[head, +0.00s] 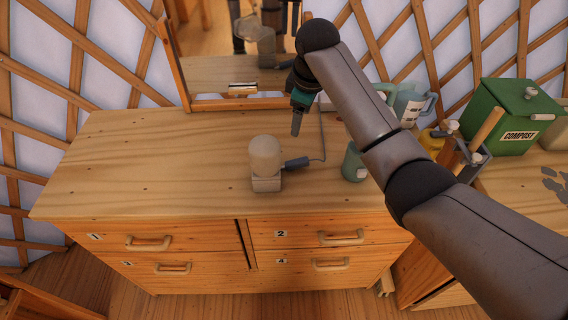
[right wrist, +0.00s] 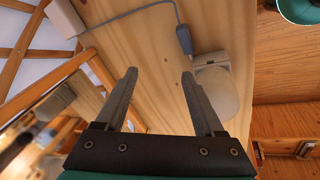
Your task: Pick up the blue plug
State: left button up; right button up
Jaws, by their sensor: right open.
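The blue plug (head: 296,163) is a small blue-grey piece on a thin grey cable. It lies on the wooden dresser top, beside the base of a small lamp. It also shows in the right wrist view (right wrist: 184,40), at upper right, beyond the fingertips and nearer the right finger. My right gripper (head: 296,130) is above the dresser, pointing down, behind the plug and toward the mirror. In the right wrist view its two fingers (right wrist: 160,73) are apart with nothing between them. My left gripper is not in view.
The lamp (head: 265,158) with a pale rounded shade stands touching or close to the plug. A mirror (head: 235,75) is behind the gripper. A green cup (head: 353,163) stands to the right, partly behind my arm. The dresser's left side (head: 140,160) is clear.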

jog(key=s+a+f+n+g, duration=0.1)
jog(key=s+f+n+g, duration=0.1)
jog(key=s, duration=0.1)
send_over(293, 162)
jog(key=s, duration=0.1)
notch_tip(293, 162, down, 5)
jog(key=shift+w+f, duration=0.2)
jog(key=shift+f, duration=1.35)
jog(key=shift+w+f, duration=0.2)
jog(key=shift+f, duration=1.35)
grip_shut()
